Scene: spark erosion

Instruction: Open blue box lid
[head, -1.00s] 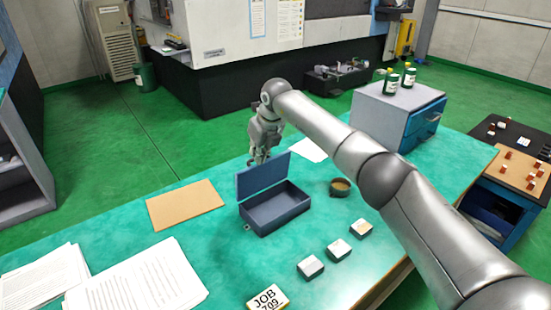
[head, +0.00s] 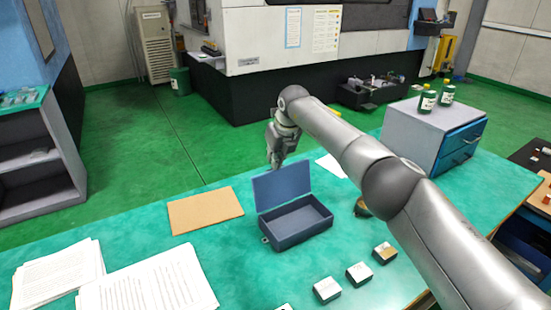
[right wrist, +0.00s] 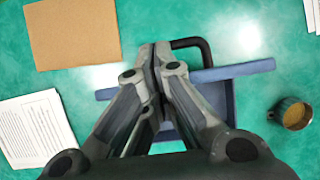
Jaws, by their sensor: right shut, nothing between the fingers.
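The blue box (head: 297,226) stands on the green table with its lid (head: 283,186) raised, roughly upright at the box's back edge. The box looks empty inside. My right gripper (head: 275,164) is shut and empty, just behind and above the lid's top edge. In the right wrist view the shut fingertips (right wrist: 155,50) are over the lid, whose edge (right wrist: 250,69) shows as a blue bar. A black bent handle (right wrist: 190,43) sticks out beside the fingers. I cannot tell whether the fingers touch the lid. My left gripper is not in view.
A brown board (head: 205,210) and paper stacks (head: 150,285) lie left of the box. A round cup (right wrist: 295,114) stands right of it. Several small blocks (head: 358,274) lie in front. A grey cabinet (head: 425,130) with bottles stands at the back right.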

